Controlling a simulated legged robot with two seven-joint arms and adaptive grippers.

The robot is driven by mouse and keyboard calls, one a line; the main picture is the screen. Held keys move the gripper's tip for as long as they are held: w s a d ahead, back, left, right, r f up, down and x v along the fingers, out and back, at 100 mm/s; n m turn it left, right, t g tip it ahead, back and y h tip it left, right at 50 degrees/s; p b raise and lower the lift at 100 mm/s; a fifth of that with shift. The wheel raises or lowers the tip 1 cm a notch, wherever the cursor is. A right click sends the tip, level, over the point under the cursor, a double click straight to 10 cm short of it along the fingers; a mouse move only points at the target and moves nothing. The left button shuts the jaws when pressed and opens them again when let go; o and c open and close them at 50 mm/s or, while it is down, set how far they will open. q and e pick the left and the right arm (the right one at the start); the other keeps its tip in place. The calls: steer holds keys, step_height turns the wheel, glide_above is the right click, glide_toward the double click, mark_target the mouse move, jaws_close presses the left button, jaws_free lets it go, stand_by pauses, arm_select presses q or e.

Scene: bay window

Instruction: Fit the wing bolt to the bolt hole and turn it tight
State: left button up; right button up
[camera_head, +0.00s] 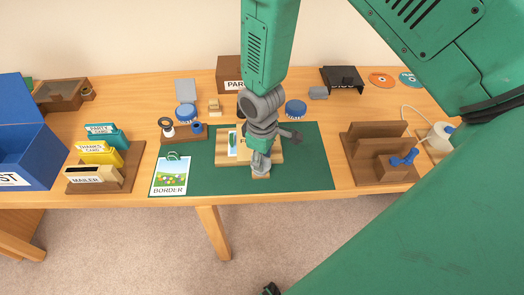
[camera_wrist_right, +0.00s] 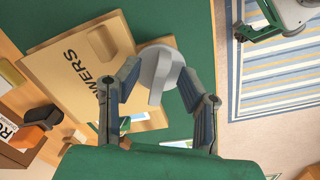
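A pale grey wing bolt (camera_wrist_right: 163,62), a round disc with a flat upright wing, sits between the fingertips of my right gripper (camera_wrist_right: 158,78) in the wrist view. In the head view my right gripper (camera_head: 262,160) points down at the front right corner of this board (camera_head: 222,158); the bolt cannot be made out there. The bolt hole is not visible. My left gripper (camera_wrist_right: 258,22) shows partly at the wrist view's upper right, apart from the board.
The board lies on a green mat (camera_head: 310,165). A border card (camera_head: 170,176) and a rack of envelopes (camera_head: 105,178) are left of it. A wooden stand with a blue piece (camera_head: 404,159) is at right. The mat's right part is clear.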

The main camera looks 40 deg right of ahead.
step_height(320, 180, up, 12)
steer(key=shift+s+a+f, duration=0.15)
steer(key=shift+a+f, duration=0.1)
stand_by(0.3)
stand_by(0.5)
